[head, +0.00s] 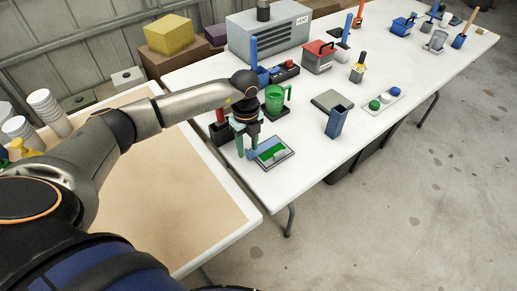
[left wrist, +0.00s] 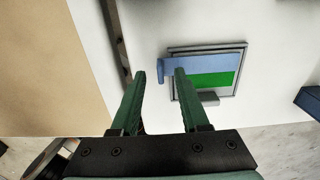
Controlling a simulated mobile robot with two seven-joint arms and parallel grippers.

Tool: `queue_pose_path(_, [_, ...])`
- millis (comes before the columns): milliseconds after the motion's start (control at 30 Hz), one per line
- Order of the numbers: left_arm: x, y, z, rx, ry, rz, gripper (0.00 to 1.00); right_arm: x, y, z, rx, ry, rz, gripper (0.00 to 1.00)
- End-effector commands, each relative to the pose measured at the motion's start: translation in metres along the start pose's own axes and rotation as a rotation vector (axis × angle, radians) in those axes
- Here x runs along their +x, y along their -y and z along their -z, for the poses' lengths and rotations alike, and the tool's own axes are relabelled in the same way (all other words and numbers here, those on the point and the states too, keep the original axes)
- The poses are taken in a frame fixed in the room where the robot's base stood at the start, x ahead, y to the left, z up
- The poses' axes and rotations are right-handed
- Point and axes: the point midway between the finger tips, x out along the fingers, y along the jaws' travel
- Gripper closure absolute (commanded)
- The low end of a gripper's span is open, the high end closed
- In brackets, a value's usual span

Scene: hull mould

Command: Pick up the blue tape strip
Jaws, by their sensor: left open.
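The blue tape strip (left wrist: 205,63) lies across a grey-framed plate beside a green strip (left wrist: 208,80). Its left end sticks out past the plate's left edge in the left wrist view. In the head view the blue strip (head: 262,147) shows just right of my left gripper (head: 247,153). My left gripper (left wrist: 159,72) is open and empty, fingers pointing down over the white table. In the left wrist view the strip's projecting end shows in the gap between the fingertips; I cannot tell their height above it. My right gripper is not in view.
A red toolbox (head: 319,58) is further back. The white table (head: 300,180) is clear at its front edge.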

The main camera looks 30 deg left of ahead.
Motion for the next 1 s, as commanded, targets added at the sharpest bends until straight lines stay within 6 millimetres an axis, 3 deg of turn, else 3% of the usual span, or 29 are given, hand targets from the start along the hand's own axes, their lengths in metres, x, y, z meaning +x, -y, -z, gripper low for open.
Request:
queue_pose_path(100, [0.0123, 0.0001, 0.0002, 0.001, 0.000, 0.000, 0.55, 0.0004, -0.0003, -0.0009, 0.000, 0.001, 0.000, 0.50])
queue_pose_path(367, [0.0146, 0.0004, 0.0002, 0.001, 0.000, 0.002, 0.55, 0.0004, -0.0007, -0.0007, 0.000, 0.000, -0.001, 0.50])
queue_pose_path(767, [0.0141, 0.0005, 0.0001, 0.001, 0.000, 0.002, 1.00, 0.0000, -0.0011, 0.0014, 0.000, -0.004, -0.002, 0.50])
queue_pose_path(1000, [0.0140, 0.0005, 0.0000, 0.001, 0.000, 0.002, 1.00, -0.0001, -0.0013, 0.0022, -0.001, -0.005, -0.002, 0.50])
